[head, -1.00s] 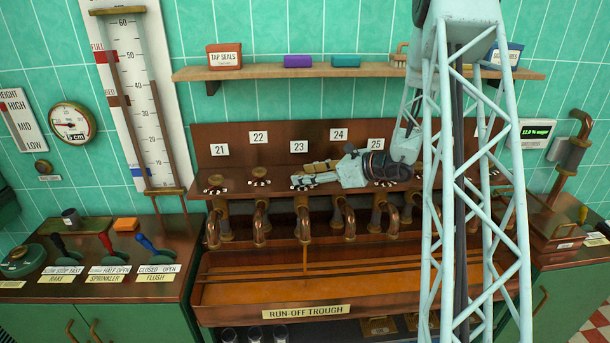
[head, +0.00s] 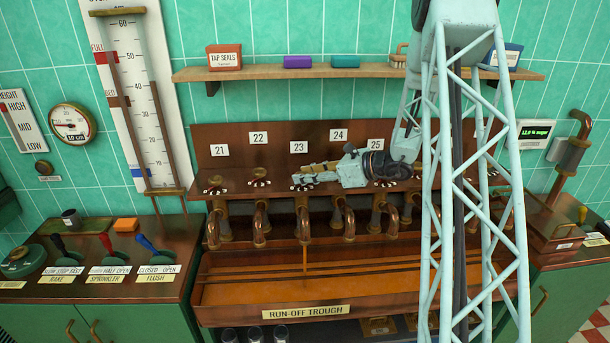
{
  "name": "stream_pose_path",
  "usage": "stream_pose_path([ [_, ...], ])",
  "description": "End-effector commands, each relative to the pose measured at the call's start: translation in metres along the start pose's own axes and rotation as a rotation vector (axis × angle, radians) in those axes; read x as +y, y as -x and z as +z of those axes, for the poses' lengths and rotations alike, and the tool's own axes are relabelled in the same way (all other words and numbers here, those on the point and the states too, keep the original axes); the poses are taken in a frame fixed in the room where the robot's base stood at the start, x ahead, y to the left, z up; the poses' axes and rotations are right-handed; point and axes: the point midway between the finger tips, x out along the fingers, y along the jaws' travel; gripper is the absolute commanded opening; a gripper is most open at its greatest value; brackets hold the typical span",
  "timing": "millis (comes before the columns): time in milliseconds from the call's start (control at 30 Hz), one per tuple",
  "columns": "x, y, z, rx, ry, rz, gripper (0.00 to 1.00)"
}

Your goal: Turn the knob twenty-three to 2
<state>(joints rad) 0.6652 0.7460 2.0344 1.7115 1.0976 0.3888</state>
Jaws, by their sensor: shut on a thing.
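The plate marked 23 (head: 299,147) is on the copper back panel, between plates 22 (head: 258,138) and 24 (head: 338,135). My gripper (head: 303,173) reaches in from the right, below plate 23, and is shut on the knob there. The fingers hide the knob's body and pointer. Part of its white-marked dial (head: 302,187) shows beneath them, too small to read. The tap spout under 23 (head: 303,226) points down, and a thin brown stream (head: 304,258) falls from it into the run-off trough (head: 250,294).
Knobs 21 (head: 215,183) and 22 (head: 259,175) stand close to the left. A wooden shelf (head: 275,72) hangs above. Levers (head: 106,244) stand on the left counter. A round gauge (head: 73,124) reads about 10 cm.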

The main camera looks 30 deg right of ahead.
Motion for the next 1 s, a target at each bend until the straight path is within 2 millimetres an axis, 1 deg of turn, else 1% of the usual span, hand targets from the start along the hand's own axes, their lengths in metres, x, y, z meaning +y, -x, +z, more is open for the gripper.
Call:
stream_pose_path([
  [533,-0.0043,-0.0003,0.0033,-0.003,0.078,0.182,0.19],
  [967,-0.0038,0.0001,0.0018,-0.001,0.088,0.207,0.19],
  [1000,-0.0038,0.0001,0.0018,-0.001,0.088,0.207,0.32],
])
